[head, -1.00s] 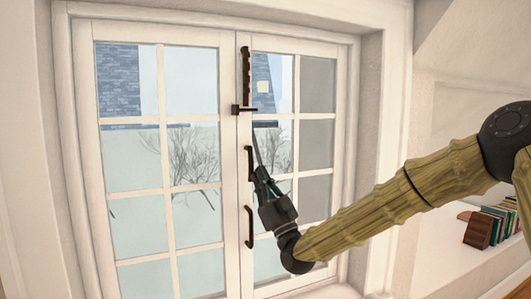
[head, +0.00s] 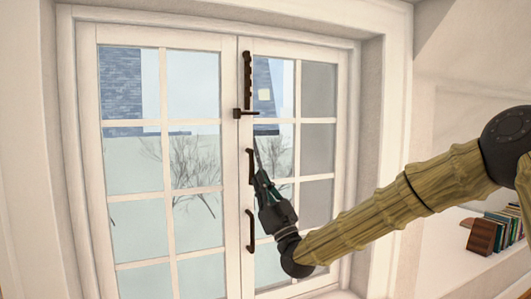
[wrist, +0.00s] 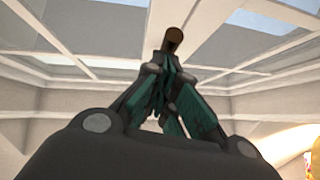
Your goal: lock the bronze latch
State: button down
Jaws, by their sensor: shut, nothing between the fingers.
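The bronze latch (head: 247,80) is a dark, upright, notched bar at the top of the middle seam of a white double window. A short lever (head: 245,113) sticks out sideways at its lower end, lying roughly level. My gripper (head: 259,172) is shut and empty, pointing up from below, beside the upper dark handle (head: 251,166) and below the lever. In the wrist view my closed fingers (wrist: 170,68) point at a brown rounded end (wrist: 173,38). I cannot tell whether they touch it, or whether it is latch or handle.
A second dark handle (head: 250,230) sits lower on the seam. The window panes (head: 190,150) are closed in a deep white frame. Books (head: 495,232) stand on a shelf at the right, behind my arm. The space left of the seam is clear.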

jog(key=d+r+v, duration=0.1)
jog(key=v, duration=1.2)
jog(key=shift+s+b, duration=0.35)
jog(key=shift+r, duration=0.1)
jog(key=shift+a, duration=0.15)
